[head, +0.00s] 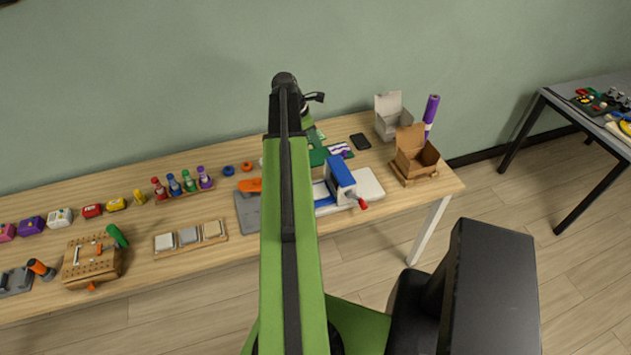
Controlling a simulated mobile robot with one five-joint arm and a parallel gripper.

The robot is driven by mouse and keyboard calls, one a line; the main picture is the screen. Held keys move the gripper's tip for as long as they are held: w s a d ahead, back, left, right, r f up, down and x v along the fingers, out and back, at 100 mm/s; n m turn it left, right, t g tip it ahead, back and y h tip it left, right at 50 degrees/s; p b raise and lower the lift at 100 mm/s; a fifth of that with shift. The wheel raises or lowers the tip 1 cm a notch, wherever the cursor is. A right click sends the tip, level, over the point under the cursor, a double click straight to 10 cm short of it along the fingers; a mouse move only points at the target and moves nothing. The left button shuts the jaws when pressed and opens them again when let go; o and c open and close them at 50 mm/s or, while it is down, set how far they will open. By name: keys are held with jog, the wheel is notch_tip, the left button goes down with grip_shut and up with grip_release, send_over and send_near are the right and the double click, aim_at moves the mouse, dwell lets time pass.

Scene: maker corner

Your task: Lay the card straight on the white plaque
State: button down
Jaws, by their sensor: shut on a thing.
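My gripper (308,104) is at the far end of my raised green arm, seen from behind and partly hidden by it. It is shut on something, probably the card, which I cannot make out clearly. A flat white piece (371,184), which may be the white plaque, lies on the table right of my arm. A blue block-like device (341,177) with a red-tipped handle stands over its left part. A green flat thing (317,153) shows under the gripper area, partly covered by my arm.
A purple-and-white patterned item (341,150), a black phone-like slab (360,141), two open boxes (417,163) and a purple roll (431,112) are on the right. Bottles (189,181), a tile tray (190,238) and a pegboard block (91,262) are left.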

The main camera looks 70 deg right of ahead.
jog(key=shift+m, duration=0.6)
jog(key=s+a+f+b, duration=0.1)
jog(key=a+f+b, duration=0.2)
jog(key=f+b, duration=0.2)
jog(key=s+a+f+b, duration=0.1)
jog(key=a+f+b, duration=0.1)
jog(key=f+b, duration=0.4)
jog(key=s+a+f+b, duration=0.2)
jog(key=a+f+b, duration=0.1)
jog(key=f+b, duration=0.2)
jog(key=shift+a+f+b, duration=0.3)
jog(key=shift+f+b, duration=0.05)
jog(key=shift+f, duration=0.4)
jog(key=shift+f+b, duration=0.5)
jog(key=c, duration=1.2)
grip_release()
jog(key=shift+c, duration=0.2)
jog(key=p+v, duration=1.6)
jog(key=v, duration=0.1)
jog(key=shift+w+d+r, duration=0.2)
